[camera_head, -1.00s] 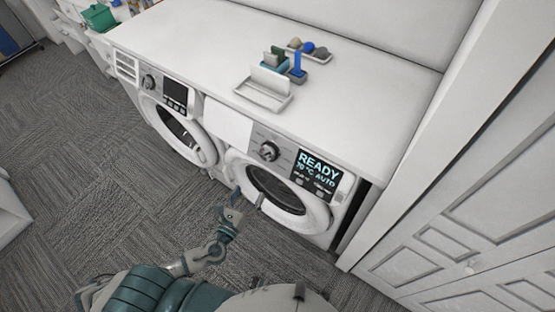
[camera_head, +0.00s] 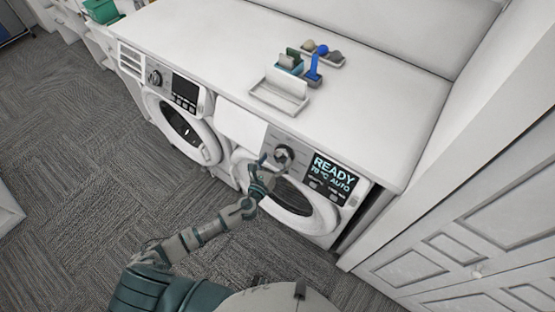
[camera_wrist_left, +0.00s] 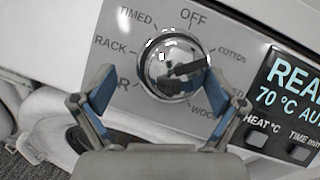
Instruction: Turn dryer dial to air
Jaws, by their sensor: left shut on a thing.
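The dryer dial (camera_wrist_left: 172,66) is a round chrome knob on the right-hand machine's panel; it also shows in the head view (camera_head: 284,153). Around it I read OFF, TIMED, RACK, COTTON and WOO; a label ending in R at lower left is partly hidden by a finger. A dark bar on the knob's face slants toward the right, but I cannot tell which label is selected. My left gripper (camera_wrist_left: 158,88) has its blue-padded fingers on either side of the dial, shut on it. The dryer display (camera_head: 332,174) reads READY, 70 °C, AUTO. My right gripper is not in view.
The dryer's round door (camera_head: 318,222) is below the dial. A second machine (camera_head: 180,115) stands to the left. A white tray (camera_head: 280,97) and small items sit on the countertop (camera_head: 375,105). A white panelled cabinet (camera_head: 470,215) is at right.

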